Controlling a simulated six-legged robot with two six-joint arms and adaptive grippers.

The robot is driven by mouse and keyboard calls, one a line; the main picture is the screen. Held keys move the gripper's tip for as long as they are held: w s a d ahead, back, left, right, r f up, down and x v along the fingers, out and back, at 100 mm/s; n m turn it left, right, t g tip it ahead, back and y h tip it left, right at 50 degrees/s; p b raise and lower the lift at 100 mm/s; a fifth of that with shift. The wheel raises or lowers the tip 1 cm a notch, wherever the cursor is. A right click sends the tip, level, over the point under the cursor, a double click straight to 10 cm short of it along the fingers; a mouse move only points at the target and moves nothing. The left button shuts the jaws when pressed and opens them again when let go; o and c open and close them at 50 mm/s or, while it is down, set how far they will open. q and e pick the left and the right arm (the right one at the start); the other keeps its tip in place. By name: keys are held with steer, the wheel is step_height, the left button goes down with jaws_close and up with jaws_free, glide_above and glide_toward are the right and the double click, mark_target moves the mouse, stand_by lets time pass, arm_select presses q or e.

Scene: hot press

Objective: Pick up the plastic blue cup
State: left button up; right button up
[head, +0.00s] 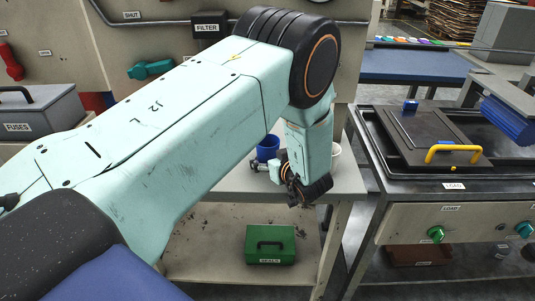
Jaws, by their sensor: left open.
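The blue plastic cup (268,148) stands on the grey work table (230,182), partly hidden behind my left arm. My left gripper (262,166) is open at the end of its downward-hanging forearm, just in front of and below the cup in the picture. The fingers are small and partly covered by the arm, and I cannot tell whether they touch the cup. My right gripper is out of view.
A white cup (336,152) stands right of my forearm on the same table. A green box (270,243) sits on the shelf below. The hot press with a yellow handle (453,148) is at the right. A grey fuses box (42,112) is at the left.

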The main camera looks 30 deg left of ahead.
arm_select(q)
steer(key=shift+d+r, duration=0.15)
steer(key=shift+d, duration=0.05)
steer(key=c, duration=0.5)
steer(key=shift+a, duration=0.15)
steer(key=c, duration=0.9)
steer(key=shift+o, duration=0.2)
